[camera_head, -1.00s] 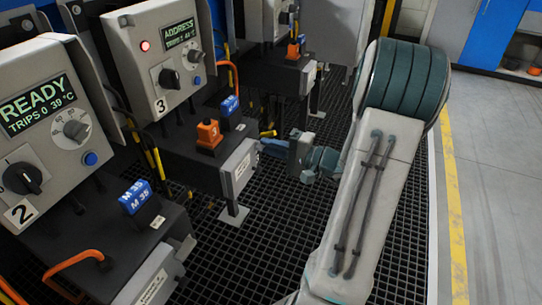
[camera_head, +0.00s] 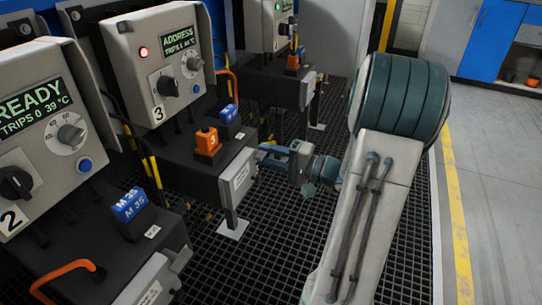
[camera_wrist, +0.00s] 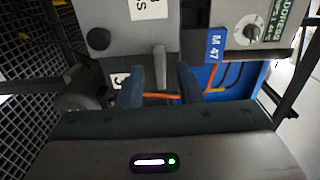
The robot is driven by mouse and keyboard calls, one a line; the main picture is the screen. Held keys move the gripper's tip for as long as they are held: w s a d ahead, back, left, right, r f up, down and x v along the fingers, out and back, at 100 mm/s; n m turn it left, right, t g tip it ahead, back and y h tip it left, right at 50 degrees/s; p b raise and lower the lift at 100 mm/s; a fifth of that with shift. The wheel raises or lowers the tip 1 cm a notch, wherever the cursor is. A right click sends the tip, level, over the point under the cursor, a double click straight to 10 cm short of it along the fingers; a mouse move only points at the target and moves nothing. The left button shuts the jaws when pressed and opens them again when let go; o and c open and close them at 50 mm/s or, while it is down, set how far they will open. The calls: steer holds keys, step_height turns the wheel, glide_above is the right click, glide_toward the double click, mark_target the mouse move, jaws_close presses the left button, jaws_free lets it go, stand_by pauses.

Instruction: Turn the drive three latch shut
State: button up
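Drive three (camera_head: 157,60) is a grey box marked 3, with a red lamp and a screen reading ADDRESS. An orange bent handle (camera_head: 233,83) rises behind its dark lower housing (camera_head: 180,150); I cannot tell for sure which part is the latch. An orange block marked 3 (camera_head: 207,143) sits on the housing. My gripper (camera_head: 268,150) is at the housing's right end, by its white-labelled face. In the wrist view my gripper (camera_wrist: 160,82) is open, its fingers apart on either side of a grey upright piece (camera_wrist: 159,65). An orange bar (camera_wrist: 160,97) crosses between the fingers.
Drive two (camera_head: 40,130), reading READY, stands near left, with its own orange handle (camera_head: 65,272). Another drive (camera_head: 275,25) with a green lamp stands beyond. A blue M 47 tag (camera_wrist: 215,45) is right of the fingers. Black grating (camera_head: 290,245) lies below.

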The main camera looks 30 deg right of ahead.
steer(key=p+v, duration=0.3)
steer(key=v, duration=1)
steer(key=shift+s+d, duration=0.25)
steer(key=shift+s, duration=0.05)
steer(key=s+a+r+n+g+h+p, duration=0.1)
steer(key=s+a+r+n+g+p, duration=0.15)
steer(key=a+r+g+p, duration=0.5)
steer(key=s+a+r+n+g+p, duration=0.1)
steer(key=a+r+n+g+p, duration=0.3)
steer(key=a+r+p, duration=0.6)
steer(key=s+a+r+n+h+p, duration=0.1)
steer(key=a+r+h+p, duration=0.1)
steer(key=r+h+p, duration=0.3)
steer(key=s+a+r+n+h+p, duration=0.2)
steer(key=r+h+p, duration=0.3)
steer(key=r+p, duration=0.6)
step_height(320, 180, up, 3)
steer(key=shift+a+r+p, duration=0.15)
steer(key=shift+a+p, duration=0.2)
steer(key=shift+a, duration=0.45)
